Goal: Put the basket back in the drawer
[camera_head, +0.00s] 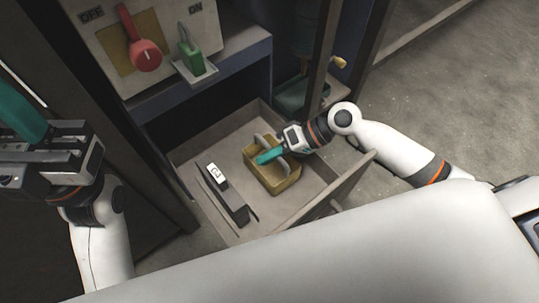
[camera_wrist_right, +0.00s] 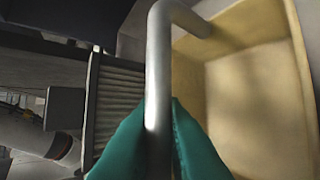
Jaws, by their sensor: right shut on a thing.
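The yellow basket (camera_head: 285,181) with a grey handle is inside the pulled-out drawer (camera_head: 205,150). I cannot tell whether it rests on the drawer floor. My right gripper (camera_head: 270,156) has its teal fingers over the basket. In the right wrist view the teal fingers (camera_wrist_right: 158,140) are shut on the grey handle (camera_wrist_right: 160,75), with the yellow basket's inside (camera_wrist_right: 255,100) to the right. My left gripper (camera_head: 25,110) is at the left edge, away from the drawer; its fingertips are partly cut off, so its opening is unclear.
A dark block with a white label (camera_head: 228,195) lies in the drawer, left of the basket. Above the drawer is a panel with a red switch (camera_head: 146,55) and a green switch (camera_head: 191,58). A dark post (camera_head: 321,55) stands right of the cabinet. Floor (camera_head: 455,100) is open at right.

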